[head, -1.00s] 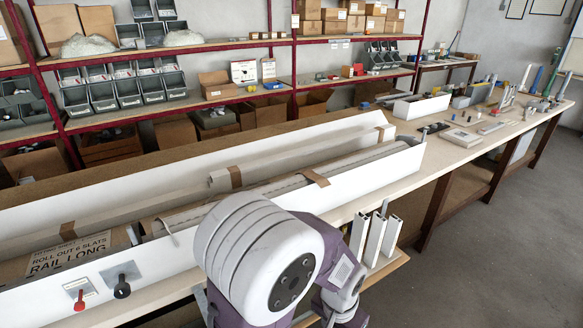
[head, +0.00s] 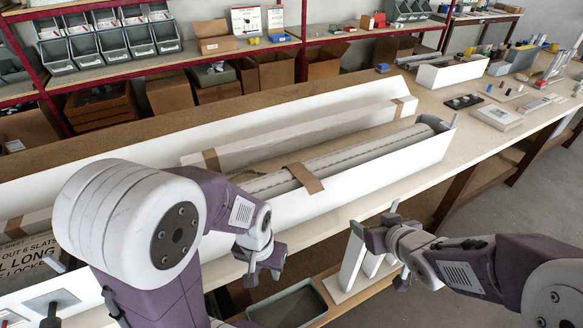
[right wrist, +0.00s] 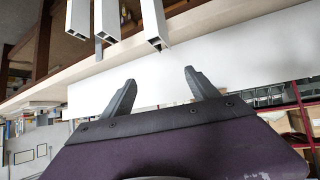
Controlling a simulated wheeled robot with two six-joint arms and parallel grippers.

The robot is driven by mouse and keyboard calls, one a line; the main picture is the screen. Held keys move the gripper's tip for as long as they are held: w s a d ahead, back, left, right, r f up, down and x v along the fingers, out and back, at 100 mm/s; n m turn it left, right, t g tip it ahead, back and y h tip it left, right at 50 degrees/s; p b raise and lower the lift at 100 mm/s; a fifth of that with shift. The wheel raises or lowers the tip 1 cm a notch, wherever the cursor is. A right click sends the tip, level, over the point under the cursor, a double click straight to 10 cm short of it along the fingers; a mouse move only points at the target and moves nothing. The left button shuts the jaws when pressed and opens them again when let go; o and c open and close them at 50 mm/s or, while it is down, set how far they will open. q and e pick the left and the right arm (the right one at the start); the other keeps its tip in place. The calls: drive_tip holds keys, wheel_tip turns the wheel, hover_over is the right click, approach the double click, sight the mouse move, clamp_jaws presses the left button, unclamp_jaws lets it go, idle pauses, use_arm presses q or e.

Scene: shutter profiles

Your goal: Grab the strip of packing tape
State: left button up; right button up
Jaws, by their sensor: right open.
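A brown strip of packing tape (head: 305,178) lies across the long grey slatted roll (head: 350,160) in the white trough (head: 400,168) on the bench. Other brown bands of tape, at the left (head: 211,160) and the right (head: 399,108), wrap the long pale carton behind it. My left gripper (head: 264,266) hangs in front of the trough, below and left of the strip, apart from it; its jaw gap is unclear. My right gripper (head: 366,236) is in front of the trough, right of and below the strip. In the right wrist view it is open and empty (right wrist: 160,88).
White hollow profiles (head: 350,262) stand upright in front of the bench, close to my right gripper; their ends show in the wrist view (right wrist: 105,20). A grey bin (head: 290,308) sits low between my arms. A white open box (head: 450,72) and small parts occupy the bench farther right.

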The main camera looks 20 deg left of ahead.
sight(301, 180)
drive_tip(key=s+a+r+n+y, duration=0.25)
drive_tip(key=a+r+y, duration=0.25)
drive_tip(key=a, duration=0.4)
drive_tip(key=w+d+x, duration=0.1)
drive_tip(key=x, duration=0.8)
drive_tip(key=shift+w+a+f, duration=0.2)
drive_tip(key=shift+a, duration=0.05)
drive_tip(key=shift+s+n, duration=0.15)
drive_tip(key=shift+n, duration=0.1)
drive_tip(key=c, duration=1.4)
